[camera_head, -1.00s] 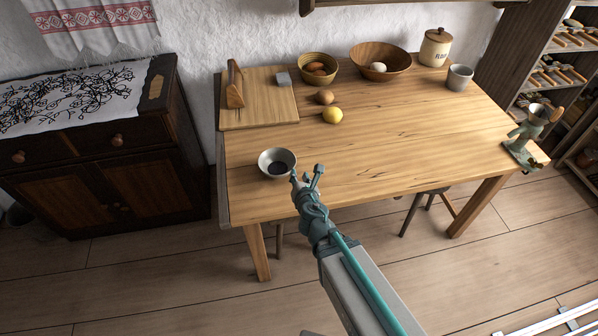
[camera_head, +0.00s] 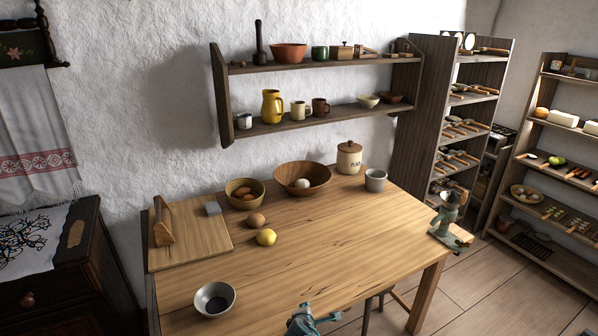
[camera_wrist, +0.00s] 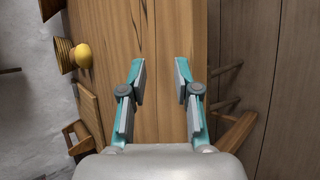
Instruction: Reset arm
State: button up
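My gripper (camera_wrist: 160,72) is open in the wrist view. Its two teal and grey fingers stand apart with nothing between them, and wood planks show behind. In the head view, part of my gripper (camera_head: 308,320) shows at the bottom edge, in front of the wooden table (camera_head: 330,255). A grey bowl (camera_head: 215,299) with a dark inside stands on the table's front left, apart from my gripper.
A cutting board (camera_head: 200,245), an egg (camera_head: 256,220), a lemon (camera_head: 266,237), two bowls, a flour jar (camera_head: 349,157) and a grey cup (camera_head: 375,180) stand on the table. A grinder (camera_head: 446,214) is at its right corner. A wall shelf (camera_head: 320,115) hangs above.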

jog(key=s+d+f+m+g+y, duration=0.1)
jog(key=s+d+f+m+g, duration=0.4)
jog(key=d+m, duration=0.45)
jog(key=s+d+f+m+g+y, duration=0.1)
jog(key=s+d+f+m+g, duration=0.35)
jog(key=m, duration=0.75)
jog(key=s+f+g+p, duration=0.1)
jog(key=s+f+g, duration=0.1)
jog(key=s, duration=0.8)
jog(key=s+f+g+p, duration=0.2)
jog(key=s+f, duration=0.3)
jog(key=s, duration=0.6)
jog(key=s+d+f+g+p, duration=0.1)
jog(key=s+f+g+p, duration=0.1)
jog(key=s, duration=0.9)
notch_tip(320, 180, down, 2)
jog(key=shift+s+f+n+g+h, duration=0.15)
jog(key=shift+f+n+g+h, duration=0.15)
jog(key=shift+g, duration=0.45)
